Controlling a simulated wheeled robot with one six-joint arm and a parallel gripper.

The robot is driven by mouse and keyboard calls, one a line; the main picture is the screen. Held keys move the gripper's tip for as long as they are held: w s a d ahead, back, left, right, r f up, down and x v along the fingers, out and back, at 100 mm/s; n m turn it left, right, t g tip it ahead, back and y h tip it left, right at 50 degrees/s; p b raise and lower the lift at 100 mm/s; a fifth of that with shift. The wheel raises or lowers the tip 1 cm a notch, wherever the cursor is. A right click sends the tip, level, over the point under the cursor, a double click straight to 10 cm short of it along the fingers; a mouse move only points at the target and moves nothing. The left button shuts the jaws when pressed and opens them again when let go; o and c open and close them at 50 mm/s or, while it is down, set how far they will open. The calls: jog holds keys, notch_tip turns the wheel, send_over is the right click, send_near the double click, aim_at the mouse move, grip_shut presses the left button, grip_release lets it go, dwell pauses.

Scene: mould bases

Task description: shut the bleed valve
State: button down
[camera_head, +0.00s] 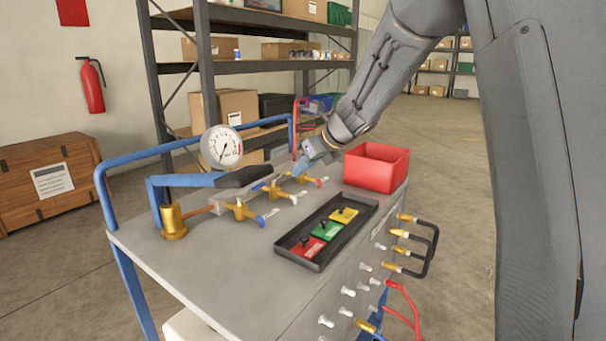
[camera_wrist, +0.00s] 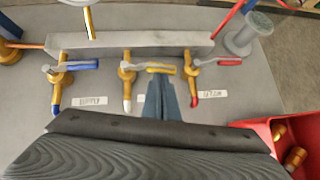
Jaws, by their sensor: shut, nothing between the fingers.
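Three brass valves stand in a row on a grey manifold block (camera_wrist: 130,44) in the wrist view: one with a blue lever (camera_wrist: 84,64), one with a yellow lever (camera_wrist: 160,68), one with a red lever (camera_wrist: 229,62). All three levers point right, across their outlet pipes. The left label (camera_wrist: 90,101) seems to read SUPPLY; the right label (camera_wrist: 213,94) is hard to read, and the middle one is mostly hidden. I cannot tell which valve is the bleed valve. My gripper (camera_wrist: 163,90) is shut and empty, just in front of the yellow lever. It also shows in the head view (camera_head: 303,168).
A pressure gauge (camera_head: 222,147) and a blue pump lever with black grip (camera_head: 243,177) stand near the valves. A black tray (camera_head: 285,243) holds red, green and yellow tags. A red bin (camera_head: 376,170) stands at the right. Blue rails (camera_head: 185,145) edge the cart.

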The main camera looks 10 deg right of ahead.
jog(key=shift+w+n+g+y, duration=0.3)
jog(key=shift+w+n+y, duration=0.15)
jog(key=shift+n, duration=0.15)
jog(key=shift+w+a+p, duration=0.1)
jog(key=shift+w+p, duration=0.25)
jog(key=shift+p, duration=0.1)
jog(key=shift+w+r, duration=0.1)
jog(key=shift+w, duration=0.05)
jog(key=shift+s+d, duration=0.25)
jog(key=shift+s, duration=0.1)
jog(key=shift+s+d, duration=1)
jog(key=shift+d, duration=0.15)
jog(key=v, duration=1)
jog(key=shift+d, duration=0.35)
jog(key=shift+w, duration=0.15)
jog(key=shift+p, duration=0.3)
